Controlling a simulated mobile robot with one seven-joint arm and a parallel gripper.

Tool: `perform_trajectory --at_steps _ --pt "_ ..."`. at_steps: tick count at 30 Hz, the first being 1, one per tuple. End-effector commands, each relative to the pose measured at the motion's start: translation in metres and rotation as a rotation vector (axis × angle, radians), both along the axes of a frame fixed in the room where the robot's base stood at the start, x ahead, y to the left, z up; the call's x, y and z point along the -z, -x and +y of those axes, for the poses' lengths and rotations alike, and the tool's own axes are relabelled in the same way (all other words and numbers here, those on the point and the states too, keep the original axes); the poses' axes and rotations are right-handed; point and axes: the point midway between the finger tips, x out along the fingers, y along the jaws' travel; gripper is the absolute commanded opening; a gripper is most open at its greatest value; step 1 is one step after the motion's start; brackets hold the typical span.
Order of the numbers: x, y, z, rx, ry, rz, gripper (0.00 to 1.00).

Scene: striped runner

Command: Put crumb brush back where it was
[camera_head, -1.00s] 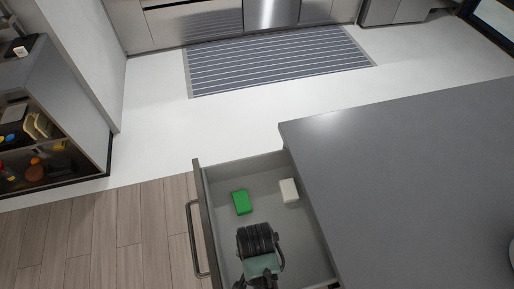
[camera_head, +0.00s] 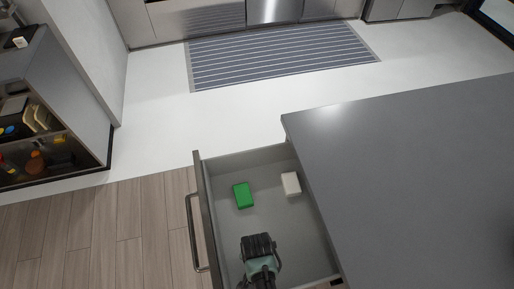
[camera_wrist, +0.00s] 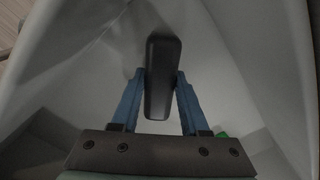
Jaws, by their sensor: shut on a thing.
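My gripper (camera_wrist: 159,92) is shut on a dark, rounded, elongated thing, which I take to be the crumb brush (camera_wrist: 163,65); its blue fingers press on both sides in the wrist view. In the head view my gripper (camera_head: 258,244) is inside or just over the near part of the open drawer (camera_head: 278,225). The brush is hidden behind my wrist there. I cannot tell whether the brush touches the drawer floor.
A green block (camera_head: 243,195) and a white block (camera_head: 291,184) lie in the drawer's far part. The drawer front with its handle (camera_head: 194,232) is at the left. A grey countertop (camera_head: 400,170) borders the drawer on the right. An open shelf (camera_head: 40,150) stands far left.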

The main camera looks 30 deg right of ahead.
Motion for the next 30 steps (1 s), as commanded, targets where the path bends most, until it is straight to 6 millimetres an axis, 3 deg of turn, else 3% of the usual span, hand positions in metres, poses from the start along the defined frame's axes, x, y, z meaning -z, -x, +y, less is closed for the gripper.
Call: perform_trajectory --at_steps 10,11,15,24,30 --pt "0.004 -0.001 0.000 0.000 0.000 -0.001 0.00" --pt "0.003 0.000 0.000 0.000 0.000 -0.001 0.50" --pt "0.003 0.000 0.000 0.000 0.000 -0.001 0.74" --pt "0.001 0.000 0.000 0.000 0.000 -0.001 0.74" --pt "-0.017 -0.001 0.000 0.000 0.001 -0.004 0.74"
